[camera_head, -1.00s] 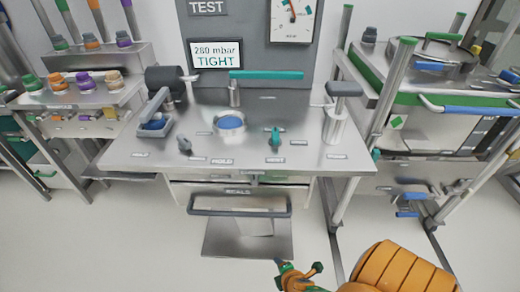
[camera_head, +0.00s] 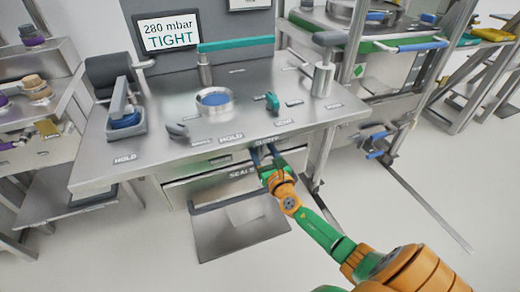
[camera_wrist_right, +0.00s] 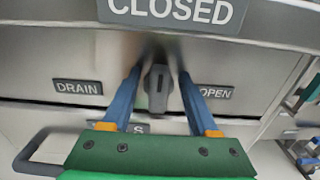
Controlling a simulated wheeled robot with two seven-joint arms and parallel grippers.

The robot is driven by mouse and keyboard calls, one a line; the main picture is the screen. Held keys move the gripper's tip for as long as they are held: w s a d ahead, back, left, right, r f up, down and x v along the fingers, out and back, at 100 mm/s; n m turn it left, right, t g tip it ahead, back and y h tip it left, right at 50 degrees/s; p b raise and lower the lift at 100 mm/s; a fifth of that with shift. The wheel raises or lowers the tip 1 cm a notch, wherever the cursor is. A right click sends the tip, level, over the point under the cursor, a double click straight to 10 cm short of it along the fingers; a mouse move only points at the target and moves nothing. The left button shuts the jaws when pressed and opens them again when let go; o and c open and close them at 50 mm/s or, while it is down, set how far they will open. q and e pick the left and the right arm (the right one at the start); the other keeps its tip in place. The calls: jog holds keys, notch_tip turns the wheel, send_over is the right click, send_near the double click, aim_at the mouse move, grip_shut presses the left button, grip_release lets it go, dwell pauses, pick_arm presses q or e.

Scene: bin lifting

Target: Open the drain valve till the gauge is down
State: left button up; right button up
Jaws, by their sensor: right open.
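The drain valve's grey handle (camera_wrist_right: 158,92) points up and down below the CLOSED sign (camera_wrist_right: 172,10), between the DRAIN label (camera_wrist_right: 78,87) and the OPEN label (camera_wrist_right: 212,92). My right gripper (camera_wrist_right: 158,78) is open, with one blue finger on each side of the handle and gaps showing. In the head view, my right gripper (camera_head: 262,152) is at the bench's front edge and the handle is hard to make out. The display (camera_head: 168,32) reads 280 mbar TIGHT. Only the white lower edge of the gauge (camera_head: 248,3) shows; its needle is out of view. My left gripper is not in view.
The steel bench (camera_head: 150,170) carries a green bar (camera_head: 235,44), a round port (camera_head: 214,101) and small levers above the valve. A drawer handle (camera_head: 240,190) lies below it. Racks stand left and right.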

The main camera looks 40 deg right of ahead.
jog(key=shift+w+d, duration=0.15)
jog(key=shift+w, duration=0.25)
grip_shut()
